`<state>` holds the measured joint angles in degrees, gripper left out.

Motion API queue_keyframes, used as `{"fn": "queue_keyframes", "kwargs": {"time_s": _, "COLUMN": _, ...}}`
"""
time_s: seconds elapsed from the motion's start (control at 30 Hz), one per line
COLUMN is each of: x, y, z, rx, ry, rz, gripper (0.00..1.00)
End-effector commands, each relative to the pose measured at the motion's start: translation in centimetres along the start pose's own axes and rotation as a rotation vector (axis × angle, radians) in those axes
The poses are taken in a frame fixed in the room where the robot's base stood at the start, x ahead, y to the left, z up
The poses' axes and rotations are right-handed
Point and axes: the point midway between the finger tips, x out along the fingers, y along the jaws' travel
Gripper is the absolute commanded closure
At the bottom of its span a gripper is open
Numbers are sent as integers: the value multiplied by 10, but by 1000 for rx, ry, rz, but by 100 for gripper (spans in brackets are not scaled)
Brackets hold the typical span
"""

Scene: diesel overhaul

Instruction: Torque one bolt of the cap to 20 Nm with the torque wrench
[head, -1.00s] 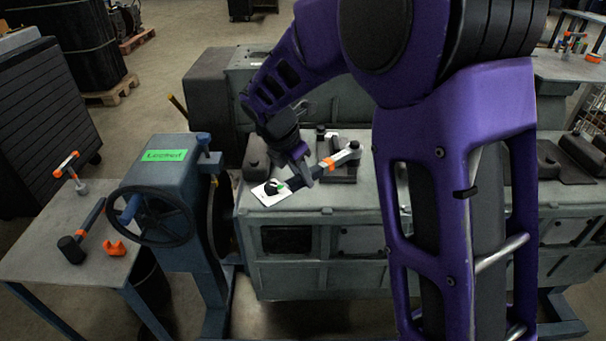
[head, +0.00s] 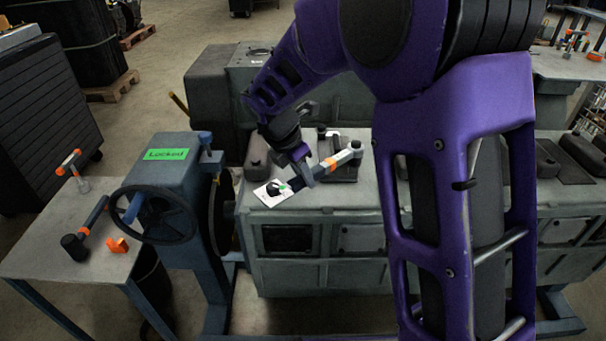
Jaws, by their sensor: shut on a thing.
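The torque wrench (head: 342,159) is a long bar with a pale head end, an orange band and a dark handle. It lies slanted above the left part of the grey engine bench. My gripper (head: 306,178) is shut on the dark handle, left of the orange band. The wrench's head end is over the dark cap (head: 345,174), by a dark round piece at its upper right. I cannot tell whether the head is seated on a bolt. The bolts are too small or hidden to make out.
A white card with a dark knob and green mark (head: 262,199) lies below my gripper. A dark block (head: 257,150) stands left of it. The blue stand (head: 178,188) with a handwheel and "Locked" label is at left. A side table (head: 40,235) holds a mallet and orange-marked tools.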

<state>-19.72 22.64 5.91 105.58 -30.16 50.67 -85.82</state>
Motion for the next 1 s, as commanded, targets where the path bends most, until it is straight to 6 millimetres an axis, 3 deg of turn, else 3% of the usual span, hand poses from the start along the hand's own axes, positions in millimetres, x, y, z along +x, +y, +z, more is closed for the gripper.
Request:
{"fn": "queue_keyframes", "kwargs": {"time_s": 0.5, "x": -29, "y": 0, "z": 13, "rx": 2, "ry": -3, "rz": 0, "gripper": 100}}
{"fn": "queue_keyframes", "kwargs": {"time_s": 1.0, "x": -37, "y": 0, "z": 16, "rx": 4, "ry": -4, "rz": 3, "gripper": 100}}
